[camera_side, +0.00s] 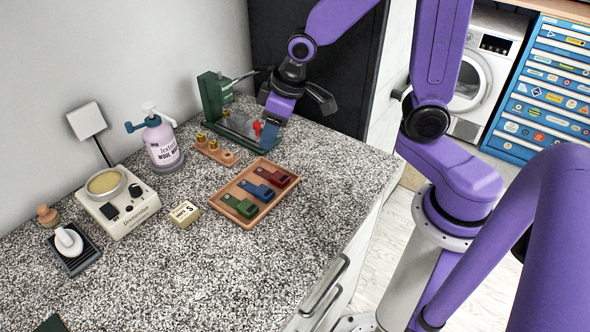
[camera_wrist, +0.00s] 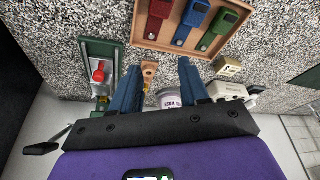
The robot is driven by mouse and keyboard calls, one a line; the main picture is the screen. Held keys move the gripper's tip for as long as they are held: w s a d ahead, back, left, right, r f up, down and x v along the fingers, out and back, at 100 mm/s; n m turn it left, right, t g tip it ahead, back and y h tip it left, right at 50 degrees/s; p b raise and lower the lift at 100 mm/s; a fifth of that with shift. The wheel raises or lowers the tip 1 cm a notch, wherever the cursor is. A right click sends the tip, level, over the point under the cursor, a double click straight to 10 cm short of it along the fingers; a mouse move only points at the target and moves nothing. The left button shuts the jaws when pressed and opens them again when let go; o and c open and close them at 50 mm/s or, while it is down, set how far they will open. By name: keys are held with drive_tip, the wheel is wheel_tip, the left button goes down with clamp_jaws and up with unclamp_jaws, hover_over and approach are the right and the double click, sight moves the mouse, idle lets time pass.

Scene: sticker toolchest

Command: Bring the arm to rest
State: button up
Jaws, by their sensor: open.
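My gripper (camera_side: 277,112) hangs over the far end of the speckled counter (camera_side: 285,260), in front of the green press with a red knob (camera_side: 213,95). In the wrist view its two blue fingers (camera_wrist: 158,70) are spread apart with nothing held between them. Counter items show beyond the gap, including a small wooden block with brass pieces (camera_wrist: 149,72). In the side view my gripper hides part of the press's right side. I cannot tell how much clearance there is between the fingers and the press.
A wooden tray (camera_side: 222,190) holds red, blue and green pieces. A wool-wash pump bottle (camera_side: 161,146), a cream appliance (camera_side: 126,213), a small labelled block (camera_side: 185,214) and a white knobbed item (camera_side: 69,242) stand leftward. A dark tall panel (camera_side: 345,95) stands behind.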

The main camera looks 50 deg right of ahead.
drive_tip(key=s+d+r+n+g+h, duration=0.1)
drive_tip(key=s+n, duration=0.6)
drive_tip(key=s, duration=1.5)
drive_tip(key=shift+d+r+g, duration=0.65)
drive_tip(key=shift+r+g, duration=0.25)
drive_tip(key=shift+g, duration=0.2)
drive_tip(key=shift+o, duration=0.2)
drive_tip(key=w+a+r+m+h, duration=0.1)
drive_tip(key=w+a+r, duration=0.15)
drive_tip(key=w, duration=0.55)
drive_tip(key=w+a+r+m+g, duration=0.1)
drive_tip(key=w+a+r, duration=0.15)
drive_tip(key=w, duration=0.55)
drive_tip(key=w+a+r+m+h, duration=0.1)
drive_tip(key=w+a+r, duration=0.15)
drive_tip(key=w, duration=0.55)
drive_tip(key=w+d+m+g, duration=0.1)
drive_tip(key=w+d+m, duration=0.1)
drive_tip(key=w+d, duration=0.3)
drive_tip(key=w+d+f+m+g, duration=0.1)
drive_tip(key=w+d, duration=0.5)
drive_tip(key=w, duration=0.6)
drive_tip(key=shift+w+f+m+g, duration=0.15)
drive_tip(key=shift+f+m+g, duration=0.1)
drive_tip(key=shift+m+g, duration=0.6)
